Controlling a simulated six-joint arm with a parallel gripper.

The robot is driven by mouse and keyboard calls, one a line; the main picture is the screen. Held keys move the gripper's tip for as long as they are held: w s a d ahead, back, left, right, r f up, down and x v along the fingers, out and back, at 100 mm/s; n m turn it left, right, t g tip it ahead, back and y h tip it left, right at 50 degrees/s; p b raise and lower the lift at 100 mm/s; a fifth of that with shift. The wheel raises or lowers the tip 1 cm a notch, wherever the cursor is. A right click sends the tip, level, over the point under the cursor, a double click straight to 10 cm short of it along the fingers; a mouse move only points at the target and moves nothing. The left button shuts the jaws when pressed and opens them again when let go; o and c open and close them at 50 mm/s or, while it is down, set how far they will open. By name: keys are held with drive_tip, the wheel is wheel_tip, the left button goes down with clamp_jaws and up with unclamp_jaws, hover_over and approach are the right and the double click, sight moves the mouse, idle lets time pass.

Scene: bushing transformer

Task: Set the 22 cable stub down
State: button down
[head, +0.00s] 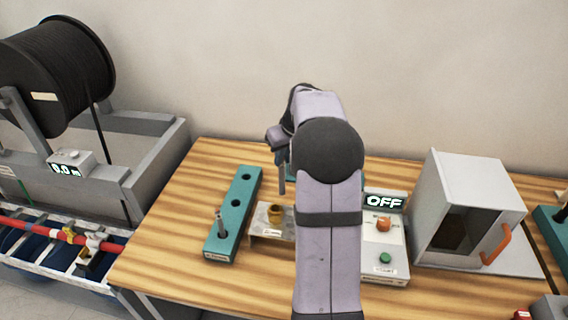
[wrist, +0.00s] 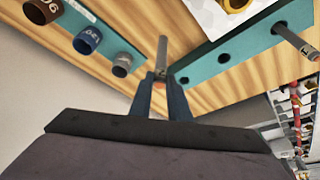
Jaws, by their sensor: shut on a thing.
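My gripper (wrist: 160,82) is shut on a thin grey cable stub (wrist: 162,52) in the wrist view. No number is readable on this stub. In the head view the stub (head: 282,181) points down below my wrist, above the table, and my arm hides most of the gripper. A teal block (head: 240,190) with holes lies to its left; it also shows in the wrist view (wrist: 208,68). The held stub is apart from the block.
A metal bracket (head: 262,232) with a brass-coloured piece (head: 275,213) stands right of the block. A control box (head: 385,255) reading OFF and a white cabinet (head: 475,205) are further right. A teal rack (wrist: 105,32) holds several numbered cylinders. A cable reel (head: 60,70) stands left.

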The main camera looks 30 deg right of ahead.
sight(284, 165)
drive_tip(key=shift+f+p, duration=0.3)
drive_tip(key=shift+f, duration=1.05)
drive_tip(key=shift+f, duration=0.2)
drive_tip(key=c, duration=1.7)
unclamp_jaws()
drive_tip(key=shift+o, duration=0.2)
drive_tip(key=shift+r, duration=0.35)
drive_tip(key=b+v, duration=0.2)
drive_tip(key=v, duration=0.9)
drive_tip(key=shift+s+r+b, duration=0.15)
drive_tip(key=shift+r+b, duration=0.2)
drive_tip(key=shift+b, duration=0.05)
